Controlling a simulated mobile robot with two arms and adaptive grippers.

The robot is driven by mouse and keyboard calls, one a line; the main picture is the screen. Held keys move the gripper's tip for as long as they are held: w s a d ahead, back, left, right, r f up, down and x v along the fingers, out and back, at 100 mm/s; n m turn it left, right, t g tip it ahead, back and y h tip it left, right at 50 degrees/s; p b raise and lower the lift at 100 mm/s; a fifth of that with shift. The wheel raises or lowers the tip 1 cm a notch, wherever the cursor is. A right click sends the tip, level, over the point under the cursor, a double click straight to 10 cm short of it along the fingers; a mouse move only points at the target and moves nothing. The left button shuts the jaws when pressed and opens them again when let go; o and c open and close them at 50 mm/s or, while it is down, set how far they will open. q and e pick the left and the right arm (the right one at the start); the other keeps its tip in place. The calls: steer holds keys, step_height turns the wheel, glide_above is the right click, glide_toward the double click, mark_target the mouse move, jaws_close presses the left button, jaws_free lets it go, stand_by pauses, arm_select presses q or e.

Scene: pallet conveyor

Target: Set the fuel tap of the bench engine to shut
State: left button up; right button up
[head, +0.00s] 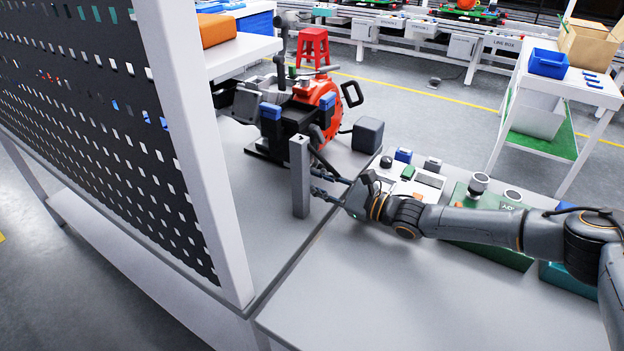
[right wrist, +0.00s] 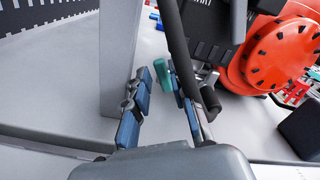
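The bench engine (head: 272,112) stands on the grey bench, with a red round housing (head: 328,97) and dark body; the red housing also shows in the right wrist view (right wrist: 275,50). My right gripper (head: 318,182) reaches in from the right, low in front of the engine and beside a grey post. In the right wrist view its blue-padded fingers (right wrist: 160,90) are apart. A small teal piece (right wrist: 162,73), possibly the tap's lever, shows between the fingertips; I cannot tell whether they touch it. The tap's body and setting are not clear. My left gripper is out of view.
The grey post (head: 300,180) stands close left of my right gripper. A dark hose or bar (right wrist: 178,50) passes near the fingers. A dark grey cube (head: 368,134) stands right of the engine. A green case (head: 488,225) lies under my right arm.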

steer(key=v, duration=1)
steer(key=shift+d, duration=0.1)
steer(key=shift+r+p, duration=0.45)
steer(key=shift+r, duration=0.05)
steer(key=w+a+r+m+t+h+p, duration=0.1)
steer(key=w+a+r+m+t+h, duration=0.1)
steer(key=w+a+h, duration=0.3)
steer(key=shift+s+d+r+n+g+y+p, duration=0.75)
steer(key=shift+s+r+n+g+y, duration=0.4)
steer(key=shift+r+y, duration=1.3)
step_height(320, 180, down, 7)
steer(key=shift+s+a+f+b, duration=0.1)
steer(key=shift+f+b, duration=0.1)
steer(key=shift+b, duration=0.35)
steer(key=x, duration=0.6)
steer(key=shift+w+a+f+p, duration=0.1)
steer(key=shift+w+a+p, duration=0.15)
steer(key=shift+p, duration=0.15)
steer(key=shift+w+a, duration=0.2)
steer(key=shift+a, duration=0.15)
